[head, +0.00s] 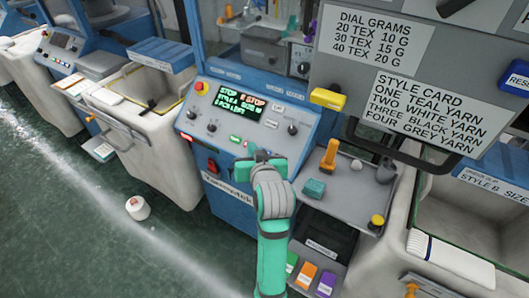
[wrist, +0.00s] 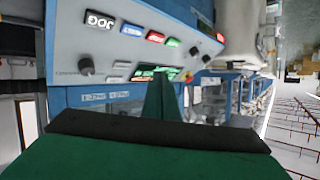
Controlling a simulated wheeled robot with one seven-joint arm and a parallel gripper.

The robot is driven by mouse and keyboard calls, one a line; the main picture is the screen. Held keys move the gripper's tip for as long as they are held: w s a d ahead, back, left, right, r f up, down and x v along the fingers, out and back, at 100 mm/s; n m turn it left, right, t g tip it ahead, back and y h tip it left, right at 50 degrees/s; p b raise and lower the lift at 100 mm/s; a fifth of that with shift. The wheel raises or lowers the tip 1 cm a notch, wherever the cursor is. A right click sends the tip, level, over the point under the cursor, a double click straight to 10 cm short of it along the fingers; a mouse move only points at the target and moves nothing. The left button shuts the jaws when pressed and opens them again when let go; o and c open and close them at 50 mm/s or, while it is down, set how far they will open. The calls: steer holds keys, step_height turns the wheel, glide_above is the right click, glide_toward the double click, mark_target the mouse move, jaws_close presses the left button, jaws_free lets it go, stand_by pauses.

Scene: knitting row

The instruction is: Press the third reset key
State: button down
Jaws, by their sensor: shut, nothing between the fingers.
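A blue key marked with letters that start "RES" (head: 516,79) sits at the right edge of the head view, cut off. The grey-blue control panel (head: 195,122) in the middle has a lit screen (head: 239,104). In the wrist view a row of keys shows on this panel: a key marked JOG (wrist: 99,20), a blue key (wrist: 131,30), a red key (wrist: 156,38) and a green key (wrist: 172,42). The blue key's lettering is too small to read. My gripper (head: 262,158) is shut and empty at the panel's lower front edge, hiding part of the key row. Its fingers (wrist: 163,92) look apart from the keys.
A red and yellow stop button (head: 201,88) is at the panel's upper left. A yarn cone (head: 137,207) lies on the open floor at left.

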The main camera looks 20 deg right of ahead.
stand_by(0.4)
steer(key=shift+w+d+f, duration=0.55)
steer(key=shift+d+f, duration=0.15)
steer(key=shift+f, duration=0.45)
steer(key=shift+w+d+f, duration=0.6)
steer(key=shift+d+f, duration=0.15)
steer(key=shift+f, duration=0.4)
steer(key=shift+w+d+f, duration=0.55)
steer(key=shift+d+f, duration=0.15)
steer(key=shift+f, duration=0.45)
steer(key=shift+w+d+f, duration=0.2)
steer(key=shift+f, duration=0.1)
steer(key=shift+w+d+f, duration=0.15)
steer(key=shift+d+f, duration=0.05)
steer(key=shift+f, duration=0.1)
stand_by(0.6)
steer(key=shift+s+a+r, duration=0.3)
steer(key=shift+a+r, duration=0.1)
steer(key=shift+r, duration=0.2)
steer(key=shift+s+a+r, duration=0.3)
steer(key=shift+a+r, duration=0.1)
steer(key=shift+r, duration=0.25)
steer(key=shift+s+a+r, duration=0.35)
steer(key=shift+a+r, duration=0.1)
steer(key=shift+r, duration=0.25)
steer(key=shift+s+a+r, duration=0.3)
steer(key=shift+a+r, duration=0.1)
steer(key=shift+r, duration=0.25)
